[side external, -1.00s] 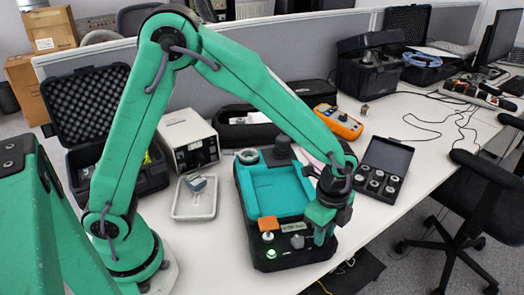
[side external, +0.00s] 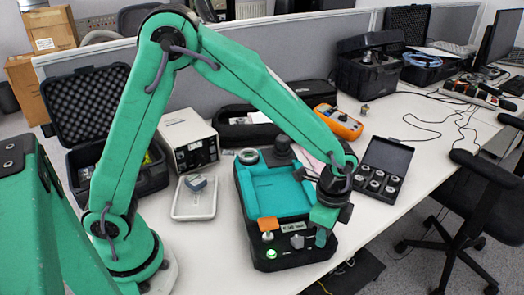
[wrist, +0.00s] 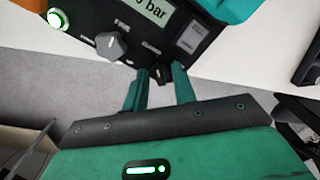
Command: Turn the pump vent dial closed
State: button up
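The teal-and-black pump unit (side external: 244,215) sits on the white desk, its control panel facing the near side. A grey dial (side external: 297,242) with a pointer mark is on that panel; it also shows in the wrist view (wrist: 111,46), with small labels around it too blurred to read surely. My gripper (side external: 321,238) points down at the panel's right end, to the right of the grey dial. In the wrist view my gripper (wrist: 160,72) has its two green fingers apart, with a small black part (wrist: 161,76) between or just beyond the tips. Contact cannot be told.
An orange-topped knob (side external: 267,224) and a lit green button (side external: 271,254) are left of the grey dial. A display (wrist: 145,10) reading in bar is above it. An open case of weights (side external: 382,170) stands right of the unit.

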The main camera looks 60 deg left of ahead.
jog(key=o, duration=0.3)
jog(key=shift+r, duration=3.9)
